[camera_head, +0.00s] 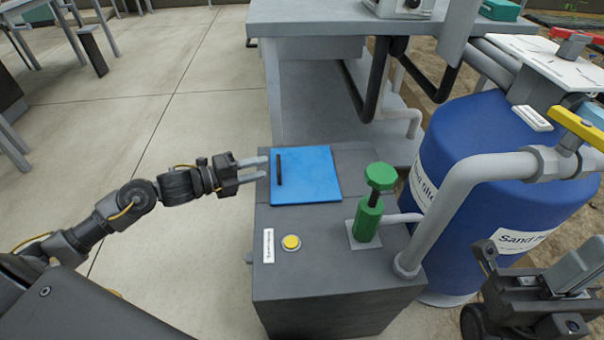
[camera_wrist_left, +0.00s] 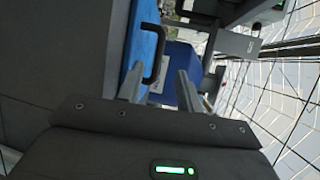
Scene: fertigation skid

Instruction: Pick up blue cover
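The blue cover (camera_head: 312,182) is a flat square plate lying on top of the dark grey box (camera_head: 335,270). A black bar handle (camera_head: 279,168) stands along its left side. My left gripper (camera_head: 265,168) is open just left of the handle, its two fingers pointing at it with a gap between them. In the left wrist view the handle (camera_wrist_left: 158,55) shows ahead of the open fingers (camera_wrist_left: 157,82), roughly between them, beside the blue cover (camera_wrist_left: 145,30). I see no contact. My right gripper (camera_head: 560,290) is partly in view at the bottom right; its finger state is unclear.
A green valve (camera_head: 368,210) and a yellow button (camera_head: 291,242) sit on the box near the cover. A grey pipe (camera_head: 455,200) and a blue tank (camera_head: 480,140) stand to the right. A grey bench (camera_head: 330,20) is behind.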

